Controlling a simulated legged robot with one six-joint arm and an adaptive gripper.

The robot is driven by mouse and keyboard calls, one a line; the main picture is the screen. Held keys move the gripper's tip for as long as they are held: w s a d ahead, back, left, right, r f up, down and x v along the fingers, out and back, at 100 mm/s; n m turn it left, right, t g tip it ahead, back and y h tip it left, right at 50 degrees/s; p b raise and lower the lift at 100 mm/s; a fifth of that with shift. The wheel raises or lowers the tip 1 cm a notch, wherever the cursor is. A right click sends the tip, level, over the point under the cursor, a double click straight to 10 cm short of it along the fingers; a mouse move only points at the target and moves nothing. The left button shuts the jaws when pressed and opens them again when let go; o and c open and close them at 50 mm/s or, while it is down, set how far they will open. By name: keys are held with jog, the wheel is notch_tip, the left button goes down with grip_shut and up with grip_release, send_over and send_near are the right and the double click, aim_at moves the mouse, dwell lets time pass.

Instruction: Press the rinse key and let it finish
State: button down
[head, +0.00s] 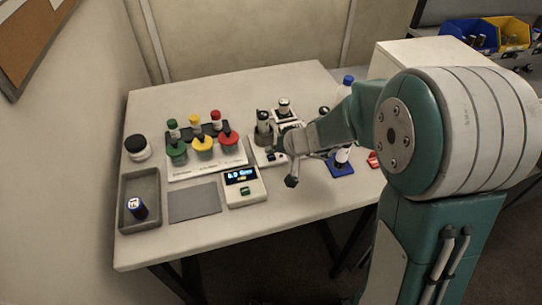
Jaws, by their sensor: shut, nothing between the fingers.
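A small white device (265,163) with dark and reddish keys on its front sits mid-table, with dark cylindrical parts behind it. Its right side is partly hidden by my arm. A second white unit (250,198) in front of it has a lit blue display (240,176) and a green key (245,191). I cannot read which key is the rinse key. My gripper (291,182) is shut and empty, pointing down just right of both units. It appears apart from the keys, but its height above the table is hard to judge.
A white rack board (207,171) holds green, yellow and red capped items at the left. A blue-based item (341,168) stands right of my gripper.

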aim_at(272, 158)
jog(key=shift+f, duration=0.15)
jog(key=shift+f, duration=0.2)
jog(key=shift+f, duration=0.4)
dwell(0.9)
jog(key=shift+r, duration=0.8)
jog(key=shift+r, duration=2.55)
jog(key=shift+s, duration=0.1)
